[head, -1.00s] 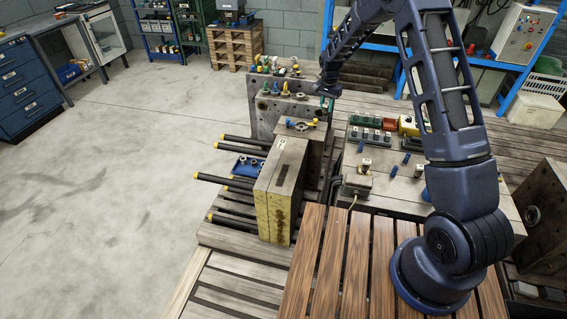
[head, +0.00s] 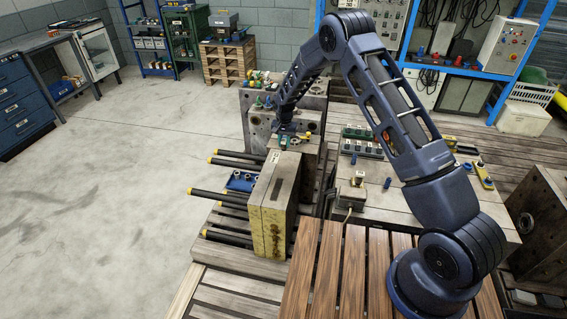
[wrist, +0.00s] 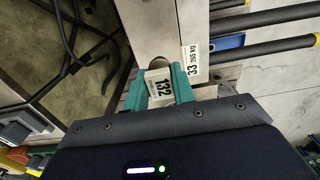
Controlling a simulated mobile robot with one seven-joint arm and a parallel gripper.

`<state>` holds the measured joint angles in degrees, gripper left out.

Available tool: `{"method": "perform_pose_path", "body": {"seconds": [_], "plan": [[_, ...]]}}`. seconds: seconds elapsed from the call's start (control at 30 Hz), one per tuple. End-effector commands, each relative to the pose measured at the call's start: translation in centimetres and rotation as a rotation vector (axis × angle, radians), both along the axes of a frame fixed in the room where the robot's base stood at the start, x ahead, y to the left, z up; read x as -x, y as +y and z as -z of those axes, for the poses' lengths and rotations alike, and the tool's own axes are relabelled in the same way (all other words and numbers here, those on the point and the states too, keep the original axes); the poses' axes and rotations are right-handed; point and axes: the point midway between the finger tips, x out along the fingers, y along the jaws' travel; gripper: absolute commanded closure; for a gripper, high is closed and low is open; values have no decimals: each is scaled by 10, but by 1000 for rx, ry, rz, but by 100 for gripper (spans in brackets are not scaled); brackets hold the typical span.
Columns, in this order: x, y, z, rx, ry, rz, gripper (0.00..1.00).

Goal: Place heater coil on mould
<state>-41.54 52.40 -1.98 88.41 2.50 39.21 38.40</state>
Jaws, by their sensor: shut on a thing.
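The mould (head: 270,222) is a tan, worn block standing upright in the middle of the head view. My gripper (head: 284,143) points down just behind the mould's top edge, close above the metal blocks. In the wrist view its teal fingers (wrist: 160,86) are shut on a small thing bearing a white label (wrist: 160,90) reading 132. This is probably the heater coil; its shape is mostly hidden by the fingers. A pale block face with a number label (wrist: 191,58) lies just beyond the fingertips. I cannot tell whether the held thing touches it.
Black rods with yellow ends (head: 228,235) stick out left of the mould, beside a blue tray (head: 241,181). A bench with small parts (head: 400,215) lies to the right. A drilled steel block (head: 258,125) stands behind. The floor at left is clear.

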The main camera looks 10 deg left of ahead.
Motion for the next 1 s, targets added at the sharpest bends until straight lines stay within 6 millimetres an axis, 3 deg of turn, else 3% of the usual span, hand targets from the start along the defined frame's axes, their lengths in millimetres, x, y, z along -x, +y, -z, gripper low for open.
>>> {"method": "perform_pose_path", "body": {"seconds": [0.1,0.3,0.57,0.83,1.0], "plan": [[1,-1,28,2,3,0,100],[0,-1,63,1,1,0,100],[0,0,78,0,0,0,100],[0,-1,112,2,2,0,100],[0,0,117,0,-1,0,100]]}}
